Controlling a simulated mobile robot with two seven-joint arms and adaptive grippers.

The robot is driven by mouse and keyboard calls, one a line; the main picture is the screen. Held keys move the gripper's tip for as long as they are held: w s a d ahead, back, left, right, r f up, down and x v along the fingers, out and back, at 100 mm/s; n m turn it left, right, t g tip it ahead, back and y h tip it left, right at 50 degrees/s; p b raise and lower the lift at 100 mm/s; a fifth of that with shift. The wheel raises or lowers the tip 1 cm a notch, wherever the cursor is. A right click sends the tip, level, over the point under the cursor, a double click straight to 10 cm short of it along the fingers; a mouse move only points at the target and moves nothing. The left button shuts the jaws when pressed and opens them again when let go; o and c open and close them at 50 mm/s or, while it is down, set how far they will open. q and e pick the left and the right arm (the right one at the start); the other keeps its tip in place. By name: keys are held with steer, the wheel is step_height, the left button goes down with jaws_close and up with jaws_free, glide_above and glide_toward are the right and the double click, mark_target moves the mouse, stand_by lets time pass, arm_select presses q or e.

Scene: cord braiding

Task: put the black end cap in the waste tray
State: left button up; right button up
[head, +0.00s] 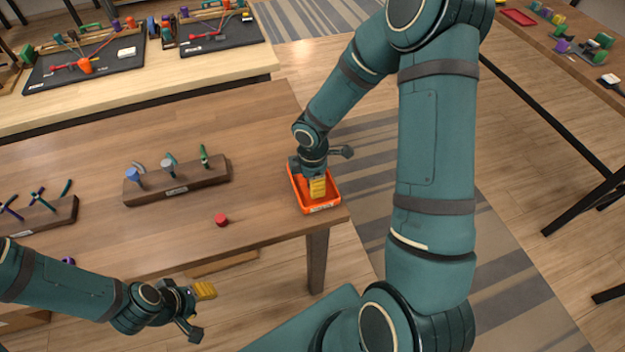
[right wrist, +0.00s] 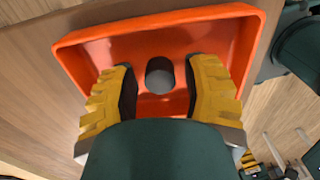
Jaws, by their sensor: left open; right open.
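The waste tray is an orange open tray (head: 306,205) at the right end of the brown table. It also fills much of the right wrist view (right wrist: 195,38). The black end cap (right wrist: 160,76), a small dark cylinder with a grey face, shows inside the tray's outline, between my right fingers with a gap on each side. I cannot tell whether it rests on the tray floor. My right gripper (head: 317,188) is open and low over the tray, its yellow fingers inside the rim; the cap is hidden in the head view. My left gripper (head: 206,290) is open and empty off the table's front edge.
A red cap (head: 221,219) lies on the table left of the tray. A wooden block (head: 178,187) holding several tools and another holder (head: 40,216) stand further left. A purple piece (head: 68,260) lies near the front edge. The table behind the tray is clear.

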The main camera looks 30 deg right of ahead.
arm_select(q)
steer(key=shift+r, duration=0.1)
arm_select(e)
steer(key=shift+r, duration=0.15)
steer(key=shift+r, duration=0.35)
arm_select(q)
steer(key=r+p, duration=0.1)
steer(key=w+r+p, duration=0.1)
steer(key=r+p, duration=0.1)
steer(key=shift+a+r+p, duration=0.1)
steer(key=shift+r+p, duration=0.1)
steer(key=shift+p, duration=0.1)
arm_select(e)
step_height(320, 180, up, 11)
steer(key=shift+r, duration=0.15)
arm_select(q)
steer(key=shift+s, duration=0.15)
arm_select(e)
steer(key=shift+s, duration=0.1)
